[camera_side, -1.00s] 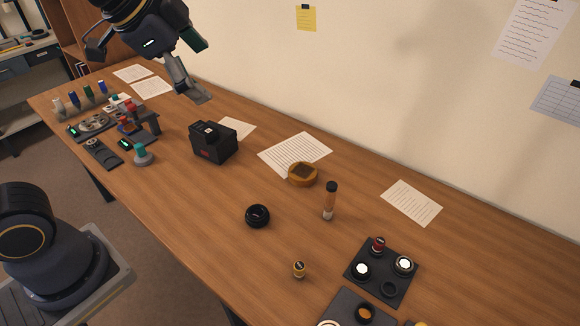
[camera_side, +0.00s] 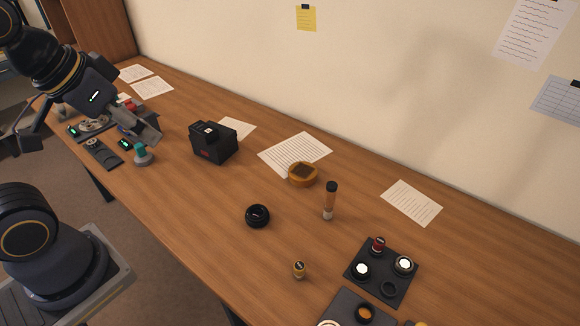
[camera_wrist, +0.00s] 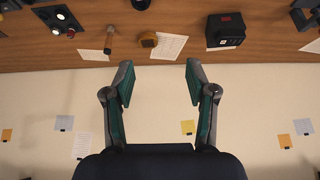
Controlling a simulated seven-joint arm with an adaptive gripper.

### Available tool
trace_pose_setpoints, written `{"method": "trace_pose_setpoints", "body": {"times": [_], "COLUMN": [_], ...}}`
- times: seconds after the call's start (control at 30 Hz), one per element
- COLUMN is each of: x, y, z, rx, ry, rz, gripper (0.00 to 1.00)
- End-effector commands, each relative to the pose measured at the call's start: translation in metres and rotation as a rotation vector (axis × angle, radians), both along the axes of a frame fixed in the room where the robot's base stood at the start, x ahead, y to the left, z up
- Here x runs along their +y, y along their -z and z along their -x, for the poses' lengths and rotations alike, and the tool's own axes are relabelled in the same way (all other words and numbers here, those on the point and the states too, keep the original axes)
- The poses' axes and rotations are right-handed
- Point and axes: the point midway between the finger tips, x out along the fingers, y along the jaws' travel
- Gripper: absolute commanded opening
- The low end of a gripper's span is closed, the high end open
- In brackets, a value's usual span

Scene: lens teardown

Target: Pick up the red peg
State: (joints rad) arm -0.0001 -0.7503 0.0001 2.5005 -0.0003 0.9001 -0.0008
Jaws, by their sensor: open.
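A small dark red cylinder (camera_side: 378,243), possibly the red peg, stands at the back of a black tray (camera_side: 352,272) at the lower right of the side view. It also shows as a small red spot in the wrist view (camera_wrist: 70,33). A red part (camera_side: 132,106) shows at the left end of the table, partly behind my gripper; I cannot tell whether it is a peg. My gripper (camera_wrist: 158,82) is open and empty, its fingers wide apart against the wall. In the side view it hangs at the left end, far from the tray.
A black box (camera_side: 213,142), amber ring (camera_side: 302,174), brown-and-black cylinder (camera_side: 330,201), black ring (camera_side: 257,216) and small yellow cylinder (camera_side: 299,270) stand across the table. The wall runs along the back; wood between objects is clear.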

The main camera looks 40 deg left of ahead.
Motion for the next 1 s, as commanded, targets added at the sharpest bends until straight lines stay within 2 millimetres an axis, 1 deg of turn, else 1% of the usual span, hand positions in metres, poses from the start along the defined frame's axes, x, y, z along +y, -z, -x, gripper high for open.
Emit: {"method": "trace_pose_setpoints", "body": {"times": [0.23, 0.3, 0.37, 0.4, 0.47, 0.53, 0.57, 0.6, 0.67, 0.7, 0.77, 0.8, 0.87, 0.9, 0.97, 1.0], "x": [0.000, 0.000, -0.001, -0.004, -0.012, -0.026, -0.034, -0.046, -0.067, -0.084, -0.111, -0.130, -0.161, -0.181, -0.211, -0.229], "y": [0.000, -0.004, -0.024, -0.038, -0.051, -0.062, -0.065, -0.067, -0.066, -0.062, -0.050, -0.040, -0.019, -0.002, 0.025, 0.045], "z": [0.000, -0.005, -0.020, -0.035, -0.059, -0.089, -0.103, -0.122, -0.150, -0.169, -0.195, -0.211, -0.232, -0.243, -0.255, -0.259], "rx": [-0.001, -0.026, -0.097, -0.135, -0.164, -0.185, -0.190, -0.194, -0.198, -0.197, -0.190, -0.184, -0.169, -0.153, -0.127, -0.105], "ry": [0.006, 0.034, 0.073, 0.108, 0.168, 0.246, 0.283, 0.333, 0.410, 0.462, 0.541, 0.593, 0.667, 0.713, 0.773, 0.807], "rz": [-0.003, -0.019, -0.045, -0.068, -0.099, -0.129, -0.140, -0.153, -0.166, -0.171, -0.173, -0.170, -0.159, -0.149, -0.130, -0.115], "gripper": [0.56, 0.56, 0.56, 0.56, 0.56, 0.56, 0.56, 0.56, 0.56, 0.56, 0.56, 0.56, 0.56, 0.56, 0.56, 0.56]}}
